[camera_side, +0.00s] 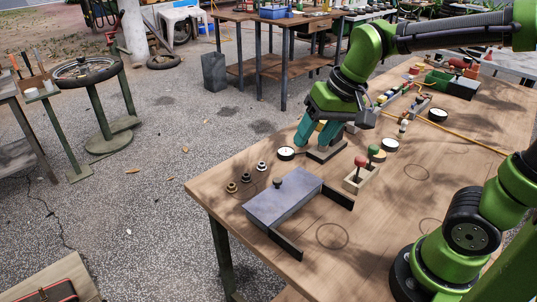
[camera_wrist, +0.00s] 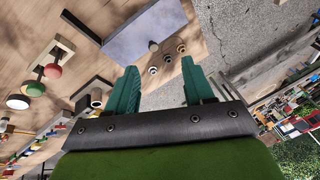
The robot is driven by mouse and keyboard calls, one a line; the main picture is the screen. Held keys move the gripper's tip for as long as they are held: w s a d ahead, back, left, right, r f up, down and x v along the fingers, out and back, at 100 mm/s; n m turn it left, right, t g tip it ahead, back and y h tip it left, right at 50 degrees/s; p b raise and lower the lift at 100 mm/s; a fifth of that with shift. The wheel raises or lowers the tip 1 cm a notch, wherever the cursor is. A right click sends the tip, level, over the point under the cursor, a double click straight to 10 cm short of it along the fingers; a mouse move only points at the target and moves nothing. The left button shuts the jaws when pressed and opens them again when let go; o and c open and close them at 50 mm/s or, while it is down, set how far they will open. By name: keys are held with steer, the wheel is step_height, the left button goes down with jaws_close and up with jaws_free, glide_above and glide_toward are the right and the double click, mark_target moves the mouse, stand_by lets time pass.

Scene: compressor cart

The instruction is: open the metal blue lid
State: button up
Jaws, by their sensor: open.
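The metal blue lid (camera_side: 285,200) is a flat blue-grey slab with a small dark knob (camera_side: 278,184) on top, near the table's front left. It lies level between two dark rails or plates, and what is under it is hidden. In the wrist view the lid (camera_wrist: 140,32) and its knob (camera_wrist: 153,46) show at the top, beyond the fingertips. My gripper (camera_side: 317,137) has teal fingers pointing down, behind and right of the lid in the side view, apart from it. Its fingers (camera_wrist: 160,72) are spread with nothing between them.
Several small round knobs (camera_side: 247,177) stand left of the lid. A wooden block with red and green knobs (camera_side: 360,178) stands to its right. A dark block (camera_side: 326,153) and a gauge (camera_side: 286,153) are by my gripper. Bare table lies in front of the lid.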

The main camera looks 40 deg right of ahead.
mark_target(277, 180)
steer(key=shift+w+f+m+g+h, duration=0.85)
steer(key=shift+w+m+g, duration=1.3)
steer(key=shift+w, duration=3.15)
steer(key=f, duration=1.5)
steer(key=shift+d+f, duration=0.4)
jaws_close()
